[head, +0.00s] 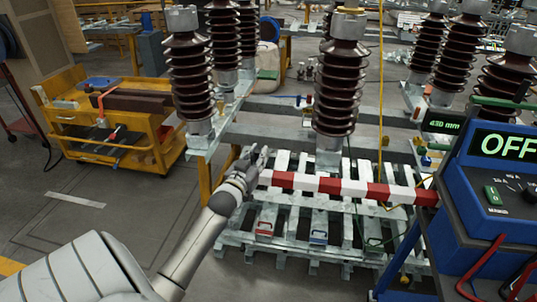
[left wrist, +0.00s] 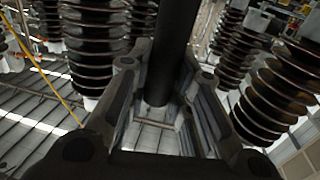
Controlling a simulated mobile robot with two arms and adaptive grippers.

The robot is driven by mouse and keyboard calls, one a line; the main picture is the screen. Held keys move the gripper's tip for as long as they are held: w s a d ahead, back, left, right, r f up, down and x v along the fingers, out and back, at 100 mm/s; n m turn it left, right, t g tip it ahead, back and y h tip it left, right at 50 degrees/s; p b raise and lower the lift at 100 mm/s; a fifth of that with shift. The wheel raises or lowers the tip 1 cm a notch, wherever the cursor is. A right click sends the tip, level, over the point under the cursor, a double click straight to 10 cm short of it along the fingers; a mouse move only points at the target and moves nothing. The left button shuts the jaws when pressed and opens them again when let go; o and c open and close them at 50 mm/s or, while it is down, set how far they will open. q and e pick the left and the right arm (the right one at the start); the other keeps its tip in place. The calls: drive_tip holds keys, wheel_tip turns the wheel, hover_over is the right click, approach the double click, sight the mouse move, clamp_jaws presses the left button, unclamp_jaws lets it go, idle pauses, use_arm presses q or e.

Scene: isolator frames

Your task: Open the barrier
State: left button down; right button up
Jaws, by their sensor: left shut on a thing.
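The barrier (head: 330,186) is a red and white striped bar. In the head view it runs nearly level across the front of the insulator frames, its right end by the blue cabinet. My left gripper (head: 246,172) is at the barrier's left end and shut on it. In the left wrist view a dark round bar (left wrist: 170,60) lies between the fingers of my left gripper (left wrist: 160,115); I take it to be the barrier's end, in shadow. The fingers hide the very tip of the barrier in the head view. My right gripper is not in view.
Tall brown ribbed insulators (head: 340,88) stand behind the barrier, above a slatted metal pallet (head: 290,247). A blue cabinet (head: 465,215) with an "OFF" display stands at the right. A yellow cart (head: 120,150) stands at the left. The floor between cart and pallet is clear.

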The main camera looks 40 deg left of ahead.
use_arm(q)
drive_tip(key=shift+s+a, duration=0.45)
drive_tip(key=shift+a, duration=0.35)
drive_tip(key=shift+s+a, duration=0.45)
drive_tip(key=shift+a, duration=0.3)
drive_tip(key=c, duration=1.3)
unclamp_jaws()
drive_tip(key=shift+d, duration=0.1)
drive_tip(key=v, duration=1.2)
